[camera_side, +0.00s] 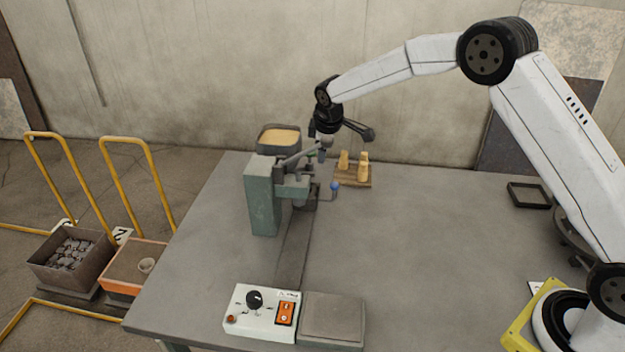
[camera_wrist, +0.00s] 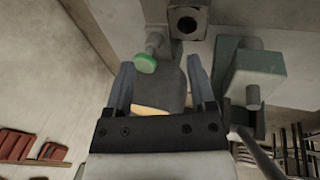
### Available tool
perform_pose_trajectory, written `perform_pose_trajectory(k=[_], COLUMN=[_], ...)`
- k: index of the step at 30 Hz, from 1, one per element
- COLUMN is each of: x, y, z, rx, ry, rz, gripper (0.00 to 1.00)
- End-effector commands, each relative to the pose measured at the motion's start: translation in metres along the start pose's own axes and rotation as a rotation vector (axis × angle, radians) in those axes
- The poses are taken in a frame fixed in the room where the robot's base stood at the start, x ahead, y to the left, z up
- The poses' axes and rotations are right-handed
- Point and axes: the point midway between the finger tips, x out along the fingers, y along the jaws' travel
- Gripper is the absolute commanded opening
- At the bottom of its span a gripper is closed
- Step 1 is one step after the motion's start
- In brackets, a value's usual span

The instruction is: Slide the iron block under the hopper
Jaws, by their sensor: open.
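The hopper (camera_side: 279,139) is a dark-rimmed box filled with tan material, on top of the green machine (camera_side: 262,195). A dark grey block (camera_side: 305,199), which looks like the iron block, sits low at the machine's right side, partly hidden by its arms. My gripper (camera_side: 326,150) is above and right of the machine, close to its upper parts. In the wrist view my gripper (camera_wrist: 160,75) is open, with a grey rounded part (camera_wrist: 172,92) and a green knob (camera_wrist: 145,63) between or just beyond its fingers. I cannot tell whether it touches them.
A blue-tipped lever (camera_side: 335,186) sticks out right of the machine. Tan pieces (camera_side: 363,168) stand on a wooden board behind it. A dark strip (camera_side: 290,255) runs toward the control box (camera_side: 262,312) and a grey pad (camera_side: 332,318).

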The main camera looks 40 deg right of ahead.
Motion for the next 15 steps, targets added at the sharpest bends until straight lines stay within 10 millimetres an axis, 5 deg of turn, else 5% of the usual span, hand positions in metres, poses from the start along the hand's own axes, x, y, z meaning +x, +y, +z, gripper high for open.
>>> perform_pose_trajectory(k=[6, 15], x=[0.026, 0.035], y=[-0.015, -0.023], z=[0.027, 0.038], rx=[-0.157, -0.233], ry=[-0.05, -0.069], rz=[-0.083, -0.123], gripper=[0.71, 0.71])
